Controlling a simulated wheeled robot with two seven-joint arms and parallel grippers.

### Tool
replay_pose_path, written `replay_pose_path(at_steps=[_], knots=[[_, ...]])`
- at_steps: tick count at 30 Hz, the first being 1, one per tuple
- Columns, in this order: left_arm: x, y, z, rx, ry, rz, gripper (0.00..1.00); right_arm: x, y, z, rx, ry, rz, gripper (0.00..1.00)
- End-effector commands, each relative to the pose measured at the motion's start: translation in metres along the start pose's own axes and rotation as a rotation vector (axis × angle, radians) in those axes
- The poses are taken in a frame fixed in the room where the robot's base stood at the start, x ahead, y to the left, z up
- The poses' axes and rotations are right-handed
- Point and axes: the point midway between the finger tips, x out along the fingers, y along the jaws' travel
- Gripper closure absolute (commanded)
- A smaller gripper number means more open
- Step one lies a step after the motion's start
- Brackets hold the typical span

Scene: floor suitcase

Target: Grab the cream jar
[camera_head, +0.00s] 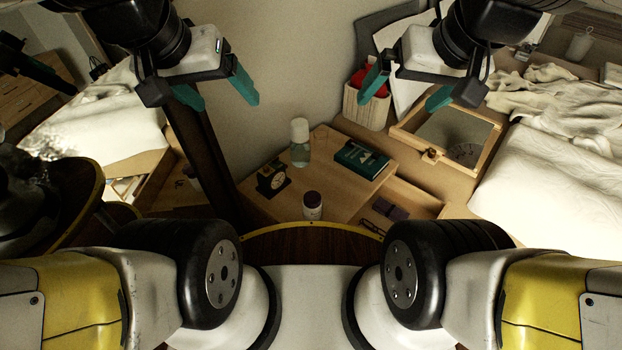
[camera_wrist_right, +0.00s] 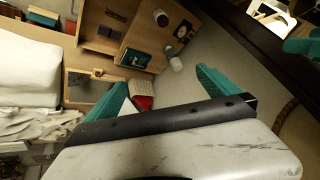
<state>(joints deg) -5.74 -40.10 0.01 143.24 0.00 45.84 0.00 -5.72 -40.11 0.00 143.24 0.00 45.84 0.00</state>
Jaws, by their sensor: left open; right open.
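The likely cream jar (camera_head: 312,207) is a small jar with a dark lid and a pale label. It stands upright on the near edge of the wooden nightstand top (camera_head: 335,192) in the head view. It also shows small at the top of the right wrist view (camera_wrist_right: 160,18). My left gripper (camera_head: 218,92) is open and empty, raised high to the left of the nightstand. My right gripper (camera_head: 407,90) is open and empty, raised above the right side. Both are well apart from the jar. The right fingers also show in the right wrist view (camera_wrist_right: 163,88).
Beside the jar stand a small black clock (camera_head: 273,181) and a clear bottle with a white cap (camera_head: 300,146). A dark green book (camera_head: 361,159) lies behind. An open drawer (camera_head: 405,197) holds dark items. A wood-framed mirror (camera_head: 452,135) and a bed (camera_head: 555,175) are at right.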

Motion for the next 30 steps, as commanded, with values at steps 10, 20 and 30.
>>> replay_pose_path(at_steps=[10,20,30], knots=[[0.000,0.000,0.000,0.000,0.000,0.000,0.22,0.000,0.000,0.000,0.000,0.000,0.000,0.00],[0.000,0.000,0.000,0.000,0.000,0.000,0.22,0.025,-0.007,-0.021,0.009,-0.056,-0.033,0.13],[0.000,0.000,0.000,0.000,0.000,0.000,0.22,0.139,-0.032,-0.070,0.047,-0.228,-0.084,0.13]])
